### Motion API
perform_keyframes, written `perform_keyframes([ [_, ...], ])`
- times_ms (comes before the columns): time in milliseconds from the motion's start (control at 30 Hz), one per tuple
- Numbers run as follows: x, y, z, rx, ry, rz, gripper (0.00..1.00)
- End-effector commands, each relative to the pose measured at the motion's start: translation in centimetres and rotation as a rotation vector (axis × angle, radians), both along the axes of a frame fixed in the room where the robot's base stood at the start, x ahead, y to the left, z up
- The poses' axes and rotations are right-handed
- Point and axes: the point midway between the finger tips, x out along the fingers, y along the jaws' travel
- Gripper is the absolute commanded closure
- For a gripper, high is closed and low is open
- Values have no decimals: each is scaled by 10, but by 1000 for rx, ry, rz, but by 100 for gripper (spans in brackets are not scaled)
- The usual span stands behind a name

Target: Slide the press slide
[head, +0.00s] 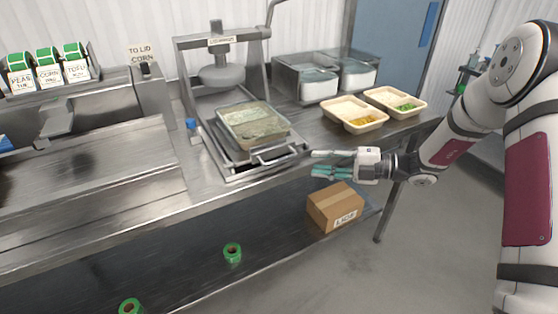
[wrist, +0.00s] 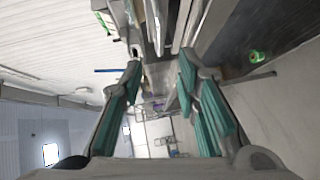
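The lid press (head: 217,70) stands on the steel counter. Its press slide (head: 240,168) is a metal carriage pulled out toward the front, with a bar handle (head: 276,156) at its front edge. A filled tray (head: 252,125) sits on the slide. My gripper (head: 314,163) is at the counter's front edge, just right of the handle, its fingers pointing left. The fingers are spread and nothing is between them. In the wrist view my gripper (wrist: 158,75) also shows open, with two teal-padded fingers. I cannot tell its exact depth relative to the handle.
Two open food trays (head: 353,115) (head: 394,102) sit right of the press, before clear bins (head: 320,84). A cardboard box (head: 335,207) and a green tape roll (head: 232,252) are on the lower shelf. The counter's left part is mostly clear.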

Motion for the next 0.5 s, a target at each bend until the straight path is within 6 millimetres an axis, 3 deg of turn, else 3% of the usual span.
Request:
perform_keyframes([
  [500,16,95,-13,-3,-2,5,70],
])
